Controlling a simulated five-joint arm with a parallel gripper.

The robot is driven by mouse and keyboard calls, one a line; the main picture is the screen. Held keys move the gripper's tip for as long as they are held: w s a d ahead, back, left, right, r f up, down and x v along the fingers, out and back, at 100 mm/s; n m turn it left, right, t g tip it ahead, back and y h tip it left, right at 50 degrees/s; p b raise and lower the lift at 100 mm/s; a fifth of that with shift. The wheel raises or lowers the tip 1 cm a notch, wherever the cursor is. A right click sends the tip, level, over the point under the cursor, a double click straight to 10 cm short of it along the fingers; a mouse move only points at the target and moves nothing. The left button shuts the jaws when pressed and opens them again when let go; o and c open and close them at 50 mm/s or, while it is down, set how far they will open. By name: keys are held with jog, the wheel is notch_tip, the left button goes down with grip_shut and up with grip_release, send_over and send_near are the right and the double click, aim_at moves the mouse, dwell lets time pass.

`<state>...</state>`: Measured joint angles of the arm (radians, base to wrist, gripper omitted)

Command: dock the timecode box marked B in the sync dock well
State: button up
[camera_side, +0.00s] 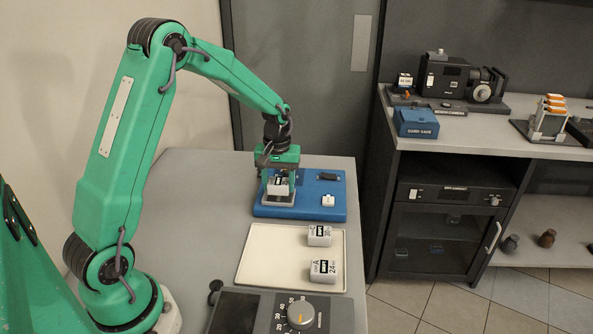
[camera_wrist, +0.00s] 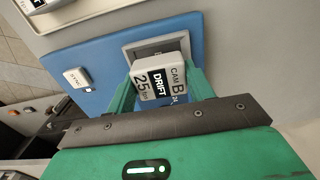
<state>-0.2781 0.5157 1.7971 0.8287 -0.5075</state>
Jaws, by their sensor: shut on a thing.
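The timecode box marked B (camera_wrist: 160,82) is white, with "CAM B", "DRIFT" and "25 fps" on its face. My gripper (camera_side: 279,184) is shut on it, and in the wrist view its green fingers stand on either side of the box. The sync dock (camera_side: 318,210) is a blue block on the bench. Its grey-rimmed well (camera_wrist: 137,50) shows past the far edge of the box in the wrist view. The box (camera_side: 277,184) is over the well, and its lower end and any contact with the well are hidden.
A cream tray (camera_side: 262,268) in front of the dock holds boxes C (camera_side: 319,236) and A (camera_side: 323,271). The dock also carries a small white sync button (camera_side: 328,200) and a dark part (camera_side: 327,177). A dial panel (camera_side: 290,315) stands nearest the camera.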

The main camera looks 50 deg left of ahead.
aim_at(278, 181)
jog(key=shift+f, duration=0.8)
dwell(0.9)
jog(key=shift+r, duration=0.8)
jog(key=shift+f, duration=0.8)
dwell(1.3)
jog(key=o, duration=0.7)
jog(key=shift+r, duration=0.15)
jog(key=shift+r, duration=5.35)
jog(key=shift+r, duration=0.1)
